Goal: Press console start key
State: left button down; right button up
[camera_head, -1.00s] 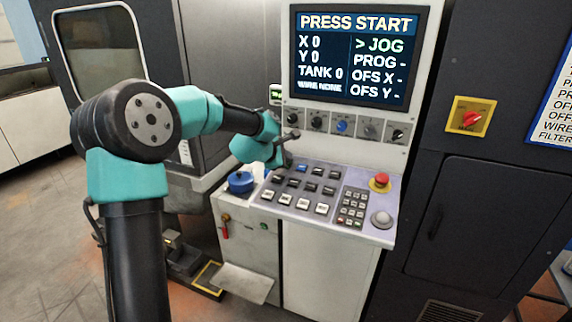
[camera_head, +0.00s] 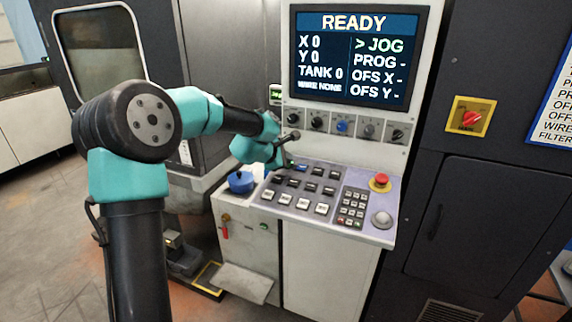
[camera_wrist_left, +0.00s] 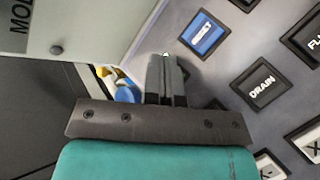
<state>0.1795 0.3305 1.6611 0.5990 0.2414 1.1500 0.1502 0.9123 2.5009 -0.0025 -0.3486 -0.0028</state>
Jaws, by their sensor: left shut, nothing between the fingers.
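The console panel (camera_head: 376,200) slopes below a screen (camera_head: 354,62) that reads READY. My left gripper (camera_head: 287,164) is at the panel's upper left corner. In the left wrist view its fingers (camera_wrist_left: 166,62) are shut with nothing between them, tips down at the panel. A small green glow shows right at the tips. The key under them is hidden, so I cannot read its label or tell whether the tips touch it. A blue key (camera_wrist_left: 203,35) lies just right of the fingers. My right gripper is out of view.
A DRAIN key (camera_wrist_left: 262,86) and several other dark and white keys are close by. A red mushroom button (camera_head: 381,180) and a grey knob (camera_head: 381,219) sit at the panel's right. A row of selector knobs runs below the screen. A blue round object (camera_head: 240,182) stands left of the panel.

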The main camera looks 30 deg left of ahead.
pick_arm(q)
jog(key=shift+s+r, duration=0.15)
jog(key=shift+r, duration=0.5)
jog(key=r, duration=0.2)
jog(key=s+r, duration=0.1)
jog(key=r, duration=0.2)
jog(key=shift+d, duration=0.1)
dwell(0.3)
jog(key=shift+f, duration=0.1)
dwell(0.5)
